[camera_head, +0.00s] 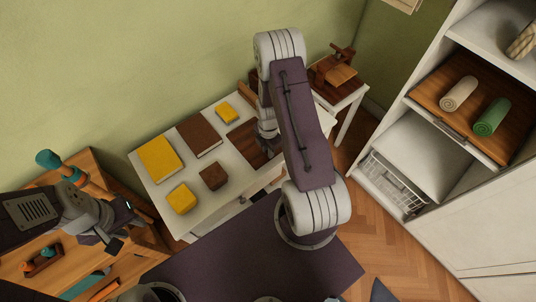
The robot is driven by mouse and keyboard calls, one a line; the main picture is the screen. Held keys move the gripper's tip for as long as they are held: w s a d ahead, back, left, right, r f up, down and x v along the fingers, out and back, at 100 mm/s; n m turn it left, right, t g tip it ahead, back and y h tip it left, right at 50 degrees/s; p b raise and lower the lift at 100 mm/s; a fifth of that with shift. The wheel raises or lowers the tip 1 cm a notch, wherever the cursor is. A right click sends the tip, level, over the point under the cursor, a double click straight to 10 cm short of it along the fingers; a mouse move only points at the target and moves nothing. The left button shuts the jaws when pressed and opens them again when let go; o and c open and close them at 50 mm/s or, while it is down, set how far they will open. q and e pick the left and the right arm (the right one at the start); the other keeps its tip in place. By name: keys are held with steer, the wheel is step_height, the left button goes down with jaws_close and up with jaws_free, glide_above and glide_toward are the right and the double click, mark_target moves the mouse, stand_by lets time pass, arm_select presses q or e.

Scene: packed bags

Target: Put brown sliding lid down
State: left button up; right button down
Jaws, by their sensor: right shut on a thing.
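A flat dark-brown panel, which looks like the brown sliding lid (243,140), is at the right part of the white table (225,182). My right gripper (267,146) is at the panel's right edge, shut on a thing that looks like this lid. My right arm covers the fingertips and part of the panel, so I cannot tell whether the lid touches the table. My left gripper (113,238) is over the wooden desk at the lower left, away from the lid. Its fingers are dark and small, and their gap is unclear.
Yellow and brown books and boxes (160,160) lie on the table, left of the lid. A small side table (340,98) with a wooden object stands behind my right arm. A shelf (425,150) with rolled towels is at right. The wooden desk (140,262) holds tools.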

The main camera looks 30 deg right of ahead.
step_height(320, 180, down, 4)
steer(key=shift+r, duration=0.1)
steer(key=shift+f+b, duration=0.2)
steer(key=shift+b, duration=0.1)
steer(key=c, duration=1.3)
jaws_free()
steer(key=shift+r, duration=0.1)
